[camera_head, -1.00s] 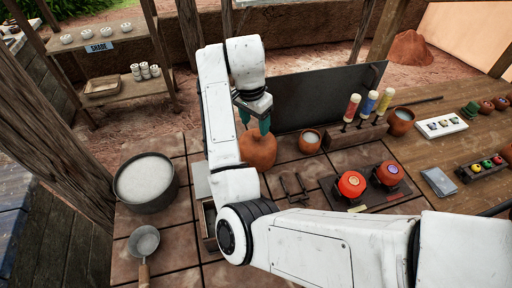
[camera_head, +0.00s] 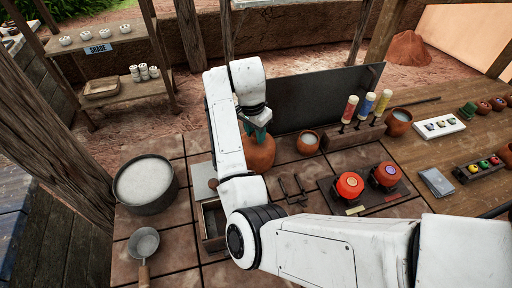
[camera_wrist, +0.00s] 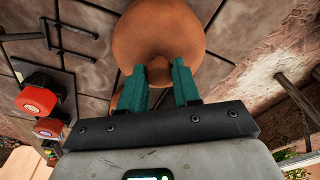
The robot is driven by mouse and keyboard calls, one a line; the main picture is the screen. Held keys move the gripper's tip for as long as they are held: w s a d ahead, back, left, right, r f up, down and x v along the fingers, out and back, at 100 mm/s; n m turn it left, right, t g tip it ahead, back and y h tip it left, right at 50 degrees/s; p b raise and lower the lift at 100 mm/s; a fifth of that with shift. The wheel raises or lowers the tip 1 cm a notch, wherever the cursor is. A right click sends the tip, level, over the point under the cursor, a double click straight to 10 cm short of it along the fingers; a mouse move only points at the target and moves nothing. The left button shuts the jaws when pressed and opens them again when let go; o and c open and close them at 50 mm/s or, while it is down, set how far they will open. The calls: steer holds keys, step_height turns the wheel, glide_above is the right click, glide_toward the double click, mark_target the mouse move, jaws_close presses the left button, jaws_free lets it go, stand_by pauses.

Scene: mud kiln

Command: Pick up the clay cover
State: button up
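The clay cover (camera_head: 261,154) is a rounded orange-brown dome on the tiled counter, partly hidden behind my arm in the head view. In the wrist view the clay cover (camera_wrist: 158,35) fills the top middle, and its small knob (camera_wrist: 159,72) shows between my fingers. My gripper (camera_head: 256,134) is low over the top of the cover. In the wrist view my gripper (camera_wrist: 162,78) has its two teal fingers apart, one on each side of the knob. I cannot tell whether either finger touches it.
A pot of white material (camera_head: 147,184) and a ladle (camera_head: 144,243) are at left. A dark upright panel (camera_head: 320,98) stands behind the cover. A small clay cup (camera_head: 308,142), a bottle rack (camera_head: 352,133) and red-topped jars (camera_head: 350,186) are to the right.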

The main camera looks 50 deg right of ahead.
jaws_close()
steer(key=shift+r, duration=0.1)
